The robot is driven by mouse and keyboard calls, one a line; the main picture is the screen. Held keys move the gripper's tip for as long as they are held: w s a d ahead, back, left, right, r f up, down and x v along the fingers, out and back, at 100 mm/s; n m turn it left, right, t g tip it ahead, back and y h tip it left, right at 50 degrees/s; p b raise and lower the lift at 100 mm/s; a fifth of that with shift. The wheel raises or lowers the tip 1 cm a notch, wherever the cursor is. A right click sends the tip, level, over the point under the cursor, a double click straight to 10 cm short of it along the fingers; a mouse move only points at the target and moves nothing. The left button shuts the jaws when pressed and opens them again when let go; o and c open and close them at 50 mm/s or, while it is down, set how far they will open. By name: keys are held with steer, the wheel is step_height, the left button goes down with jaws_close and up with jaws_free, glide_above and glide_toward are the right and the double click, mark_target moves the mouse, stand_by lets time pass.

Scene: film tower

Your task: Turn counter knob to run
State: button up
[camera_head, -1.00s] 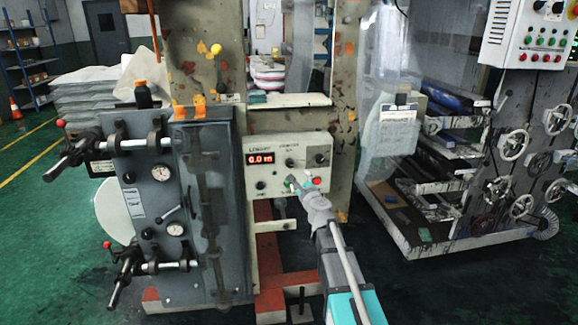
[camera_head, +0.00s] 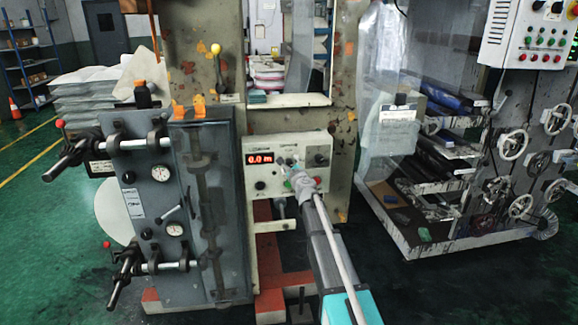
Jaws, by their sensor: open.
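The counter panel (camera_head: 257,146) is a cream box on the front of the machine, with a red display (camera_head: 260,159) reading 0.0 m. A dark knob (camera_head: 260,185) sits below the display, and a larger dark knob (camera_head: 321,159) is at the upper right. A red button (camera_head: 317,181) shows at the lower right. My gripper (camera_head: 289,168) is open in front of the middle of the panel. It covers the small knob there and its label, so I cannot tell that knob's setting or whether I touch it.
A grey unit with gauges and rollers (camera_head: 150,250) stands close on the left. A lever with a yellow ball (camera_head: 216,49) rises above it. On the right are a rack with handwheels (camera_head: 512,145) and a control box (camera_head: 530,40). Green floor (camera_head: 400,290) is clear at lower right.

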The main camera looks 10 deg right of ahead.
stand_by(0.3)
steer(key=c, duration=1.1)
steer(key=shift+a, duration=0.15)
jaws_close()
